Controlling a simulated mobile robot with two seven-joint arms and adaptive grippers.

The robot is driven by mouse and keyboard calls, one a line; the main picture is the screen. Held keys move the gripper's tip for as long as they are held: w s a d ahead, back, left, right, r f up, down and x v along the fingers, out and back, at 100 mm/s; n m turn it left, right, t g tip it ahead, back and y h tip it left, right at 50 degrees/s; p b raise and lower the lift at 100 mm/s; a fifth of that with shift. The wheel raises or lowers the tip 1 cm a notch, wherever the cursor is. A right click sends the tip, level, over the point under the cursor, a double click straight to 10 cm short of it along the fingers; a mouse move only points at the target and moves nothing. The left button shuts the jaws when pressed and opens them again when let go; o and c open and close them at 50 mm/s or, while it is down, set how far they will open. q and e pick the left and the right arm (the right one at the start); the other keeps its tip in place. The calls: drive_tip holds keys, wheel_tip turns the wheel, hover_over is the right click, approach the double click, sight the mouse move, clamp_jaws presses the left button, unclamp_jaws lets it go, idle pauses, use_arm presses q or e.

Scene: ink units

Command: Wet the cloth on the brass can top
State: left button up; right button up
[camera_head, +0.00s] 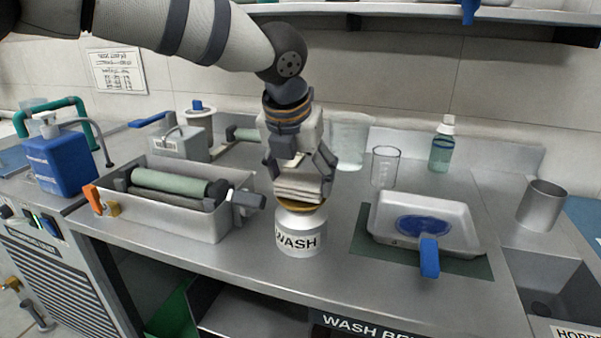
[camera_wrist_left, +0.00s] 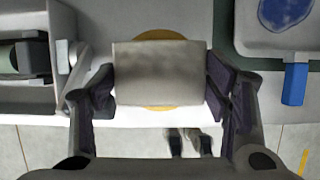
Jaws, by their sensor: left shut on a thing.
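My left gripper (camera_head: 298,172) is shut on the folded beige cloth (camera_head: 298,189), with one finger at each side, pointing down. The cloth lies right over the brass can top (camera_head: 318,207) and seems to touch it; whether it presses down cannot be told. The white can (camera_head: 299,238) below is labelled WASH and stands upright near the bench front. In the left wrist view the cloth (camera_wrist_left: 158,73) sits between the fingers (camera_wrist_left: 160,88) and hides most of the brass disc (camera_wrist_left: 160,35). My right gripper is not in view.
A metal tray (camera_head: 190,217) with a green roller stands left of the can. A pan with a blue ink patch (camera_head: 455,215) and a blue-handled tool (camera_head: 429,257) sit right on a green mat.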

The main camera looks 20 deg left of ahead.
sight(301, 179)
use_arm(q)
drive_tip(key=shift+f, duration=0.8)
idle(0.7)
idle(0.4)
drive_tip(key=shift+r, duration=3.6)
